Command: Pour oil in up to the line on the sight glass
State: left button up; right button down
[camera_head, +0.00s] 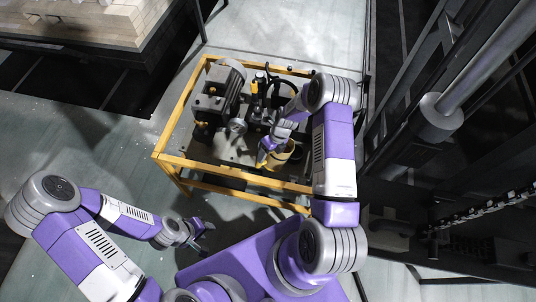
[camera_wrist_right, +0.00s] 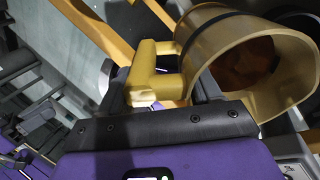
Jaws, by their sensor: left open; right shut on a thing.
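A yellow jug (camera_head: 283,157) is in my right gripper (camera_head: 264,148), over the front part of the yellow-framed stand. In the right wrist view the jug (camera_wrist_right: 205,52) lies tilted across the picture, its wide mouth facing right; its inside looks brown, and I cannot tell how much oil it holds. The right gripper (camera_wrist_right: 170,100) is shut on its yellow handle (camera_wrist_right: 152,72). My left gripper (camera_head: 199,233) is open and empty, low in front of the stand. The dark machine (camera_head: 212,104) stands on the stand; its sight glass and line cannot be made out.
The stand's yellow frame (camera_head: 175,135) surrounds the machine and forms a raised edge. Black parts with a yellow piece (camera_head: 257,88) stand close beyond the jug. A kiln car with pale blocks (camera_head: 95,20) is at upper left. Dark metal framework fills the right side. Floor at left is clear.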

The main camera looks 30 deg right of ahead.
aim_at(266, 162)
jog(key=shift+f+b, duration=1.5)
jog(key=shift+f, duration=0.4)
jog(key=shift+d+r+y, duration=0.25)
jog(key=shift+r+y, duration=0.15)
jog(key=shift+r, duration=0.15)
jog(key=shift+d+r+y+b, duration=0.2)
jog(key=shift+r+y+b, duration=0.05)
jog(key=shift+r+y, duration=0.3)
jog(key=shift+d+r+y+b, duration=0.15)
jog(key=shift+r+y+b, duration=0.1)
jog(key=shift+r+y, duration=0.3)
jog(key=shift+a+r, duration=0.1)
jog(key=shift+a, duration=0.05)
